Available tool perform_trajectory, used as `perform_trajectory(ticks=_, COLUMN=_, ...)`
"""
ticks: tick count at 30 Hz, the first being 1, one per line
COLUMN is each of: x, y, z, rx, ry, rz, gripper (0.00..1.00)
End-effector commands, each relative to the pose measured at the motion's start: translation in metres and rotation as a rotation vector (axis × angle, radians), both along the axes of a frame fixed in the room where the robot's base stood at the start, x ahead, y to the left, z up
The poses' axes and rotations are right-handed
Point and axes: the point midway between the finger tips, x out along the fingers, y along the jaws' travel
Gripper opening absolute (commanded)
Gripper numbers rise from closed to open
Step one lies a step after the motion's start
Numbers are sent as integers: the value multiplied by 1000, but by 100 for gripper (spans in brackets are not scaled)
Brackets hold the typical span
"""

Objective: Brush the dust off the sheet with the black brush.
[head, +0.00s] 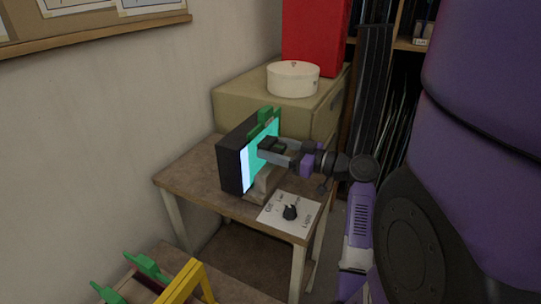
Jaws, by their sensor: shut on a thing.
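A sheet (265,134) in a green frame stands upright against the front of a dark light box (233,165). Its face glows cyan, with a bright white strip at the left edge. Dust cannot be made out at this size. My gripper (268,149) reaches in from the right, its fingertips close in front of the sheet. It is shut on a small dark thing, which looks like the black brush (279,148). The fingers hide most of it, and I cannot tell whether it touches the sheet.
The light box stands on a small wooden table (190,180). Behind is a beige cabinet (232,106) with a round white box (293,79). A rack with green and yellow frames (188,280) is at lower left.

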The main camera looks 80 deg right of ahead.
Motion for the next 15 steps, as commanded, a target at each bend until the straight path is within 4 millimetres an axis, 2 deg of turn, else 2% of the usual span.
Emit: perform_trajectory(ticks=15, x=-7, y=-27, z=-2, rx=-2, ry=1, rz=0, gripper=11)
